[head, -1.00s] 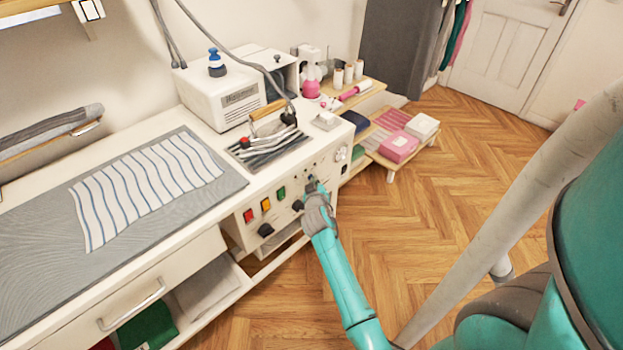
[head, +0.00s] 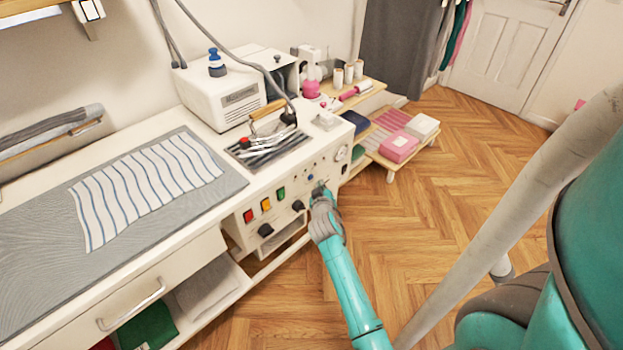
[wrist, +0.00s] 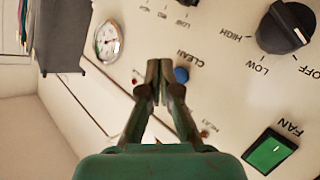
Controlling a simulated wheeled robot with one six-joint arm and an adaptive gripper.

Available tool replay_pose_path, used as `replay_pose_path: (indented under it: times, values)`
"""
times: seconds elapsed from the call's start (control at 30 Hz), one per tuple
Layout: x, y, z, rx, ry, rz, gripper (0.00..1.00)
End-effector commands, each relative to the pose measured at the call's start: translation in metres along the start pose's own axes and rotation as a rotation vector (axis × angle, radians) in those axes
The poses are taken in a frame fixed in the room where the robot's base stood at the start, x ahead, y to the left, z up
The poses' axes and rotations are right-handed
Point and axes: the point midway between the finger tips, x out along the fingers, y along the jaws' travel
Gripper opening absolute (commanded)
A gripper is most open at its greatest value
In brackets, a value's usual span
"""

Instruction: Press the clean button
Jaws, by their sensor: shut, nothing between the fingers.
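The control panel (head: 265,228) is on the front of the white ironing station. In the wrist view, the round blue button (wrist: 181,75) sits beside the printed word CLEAN on this panel (wrist: 225,85). The blue button also shows as a small dot in the head view (head: 310,177). My gripper (wrist: 159,68) is shut and empty, with its tips just left of the blue button in the wrist view. In the head view my gripper (head: 321,187) is close to the panel, right of and below the blue button. I cannot tell whether the tips touch the panel.
A green FAN switch (wrist: 270,151), a black HIGH/LOW/OFF knob (wrist: 285,27) and a round gauge (wrist: 108,40) are nearby on the panel. An iron (head: 268,125) stands on the station top. A low wooden shelf with boxes (head: 398,146) is to the right. The floor in front is clear.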

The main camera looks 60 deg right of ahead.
Motion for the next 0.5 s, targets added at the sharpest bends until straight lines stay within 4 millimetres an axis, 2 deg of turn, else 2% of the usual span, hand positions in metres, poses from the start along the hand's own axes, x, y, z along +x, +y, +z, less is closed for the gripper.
replay_pose_path:
  times: [0.5]
  values:
    - [-0.029, 0.022, 0.021, 0.000, 0.000, 0.001, 0.00]
